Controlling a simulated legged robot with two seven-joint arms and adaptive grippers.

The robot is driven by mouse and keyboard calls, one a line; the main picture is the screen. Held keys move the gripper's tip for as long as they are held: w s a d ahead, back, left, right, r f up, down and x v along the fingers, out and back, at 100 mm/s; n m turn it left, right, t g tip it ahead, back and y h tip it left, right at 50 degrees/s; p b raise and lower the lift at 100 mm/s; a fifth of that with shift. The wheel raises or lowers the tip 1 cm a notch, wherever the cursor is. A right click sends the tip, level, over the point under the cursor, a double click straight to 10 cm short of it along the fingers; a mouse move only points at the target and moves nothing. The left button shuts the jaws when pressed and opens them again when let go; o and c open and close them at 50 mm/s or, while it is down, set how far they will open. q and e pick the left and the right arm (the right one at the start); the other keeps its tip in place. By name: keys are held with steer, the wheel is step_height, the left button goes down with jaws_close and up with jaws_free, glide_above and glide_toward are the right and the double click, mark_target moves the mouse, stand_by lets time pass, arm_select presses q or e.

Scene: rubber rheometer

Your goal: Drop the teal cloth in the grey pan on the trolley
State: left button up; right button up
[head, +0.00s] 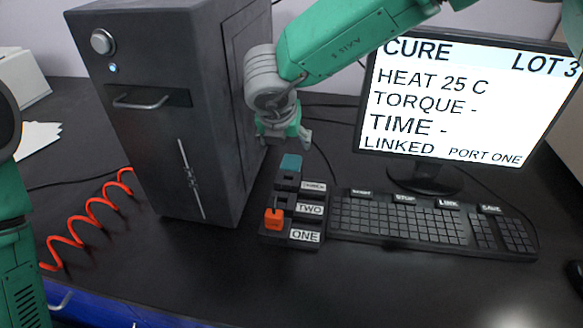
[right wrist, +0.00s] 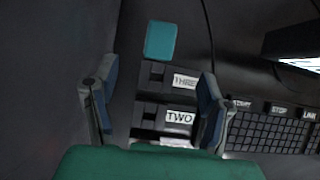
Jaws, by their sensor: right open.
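I see no cloth, grey pan or trolley in either view. A small teal block (head: 290,162) stands at the far end of a black stepped port rack (head: 268,238), by the label THREE; it also shows in the right wrist view (right wrist: 160,40). My right gripper (head: 284,137) is open and empty above the rack, beside the dark cabinet. In the right wrist view its two fingers (right wrist: 157,97) stand apart, with the rack between and beyond them. Part of my left arm shows at the left edge; its gripper is out of view.
An orange plug (head: 273,219) sits at port ONE. A dark cabinet (head: 160,130) stands left of the rack, a monitor (head: 425,178) and keyboard (head: 420,222) to the right. A coiled orange cable (head: 70,234) lies at left. The front of the black bench (head: 360,290) is clear.

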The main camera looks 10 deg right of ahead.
mark_target(291, 161)
steer(key=x, duration=0.7)
steer(key=shift+f+b, duration=0.3)
steer(key=shift+f, duration=0.05)
steer(key=x, duration=0.5)
steer(key=shift+f, duration=0.2)
steer(key=shift+s, duration=0.1)
steer(key=c, duration=1.1)
steer(key=shift+r, duration=0.1)
